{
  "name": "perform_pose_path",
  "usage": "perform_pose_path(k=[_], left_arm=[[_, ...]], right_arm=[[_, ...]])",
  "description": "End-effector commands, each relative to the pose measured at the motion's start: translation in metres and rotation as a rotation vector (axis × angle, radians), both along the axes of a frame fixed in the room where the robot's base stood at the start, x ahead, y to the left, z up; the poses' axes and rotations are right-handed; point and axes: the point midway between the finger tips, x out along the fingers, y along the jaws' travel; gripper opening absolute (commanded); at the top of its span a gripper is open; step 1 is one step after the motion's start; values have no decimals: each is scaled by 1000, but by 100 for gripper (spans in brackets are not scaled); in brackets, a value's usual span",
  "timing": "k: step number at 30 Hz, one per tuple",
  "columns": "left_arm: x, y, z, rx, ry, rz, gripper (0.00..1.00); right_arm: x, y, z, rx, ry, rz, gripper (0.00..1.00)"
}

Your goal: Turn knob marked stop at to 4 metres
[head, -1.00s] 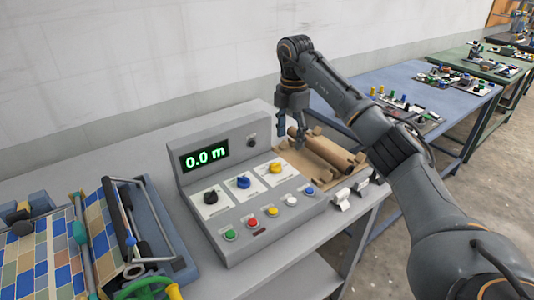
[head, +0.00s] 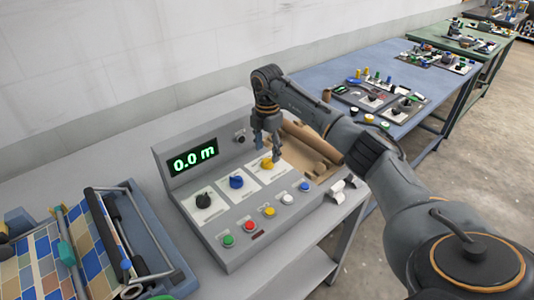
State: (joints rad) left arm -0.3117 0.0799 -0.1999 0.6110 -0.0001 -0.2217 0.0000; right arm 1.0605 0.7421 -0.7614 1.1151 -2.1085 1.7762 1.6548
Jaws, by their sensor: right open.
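The grey control box (head: 215,240) stands on the grey table, with a green display (head: 195,158) reading 0.0 m. Three knobs sit on white plates on its sloped face: black (head: 203,200), blue (head: 236,181) and yellow (head: 267,163). Their labels are too small to read, so I cannot tell which is marked stop at. My right gripper (head: 268,148) is open, pointing down just above and behind the yellow knob. I cannot tell if its fingertips touch it. My left gripper is out of view.
Several coloured buttons (head: 249,226) line the front of the box, and a small dark knob (head: 240,136) is beside the display. The press with tiled sheet (head: 42,258) is at left. A cardboard tray with a roll (head: 313,140) lies at right under my arm.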

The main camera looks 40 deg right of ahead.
Motion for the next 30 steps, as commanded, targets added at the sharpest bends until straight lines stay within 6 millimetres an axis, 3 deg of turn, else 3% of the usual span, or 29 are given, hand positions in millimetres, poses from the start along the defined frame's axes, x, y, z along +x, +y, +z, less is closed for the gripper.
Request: perform_pose_path(k=[7,17,18,26,30], left_arm=[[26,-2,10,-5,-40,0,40],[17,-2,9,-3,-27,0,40],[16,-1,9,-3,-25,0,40],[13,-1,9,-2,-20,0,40],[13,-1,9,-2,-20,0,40]], right_arm=[[0,0,-28,0,1,-2,61],[0,0,-34,0,0,-1,61],[0,0,-34,0,0,-1,59],[0,0,-33,0,0,-1,6],[0,0,-33,0,1,2,6]])
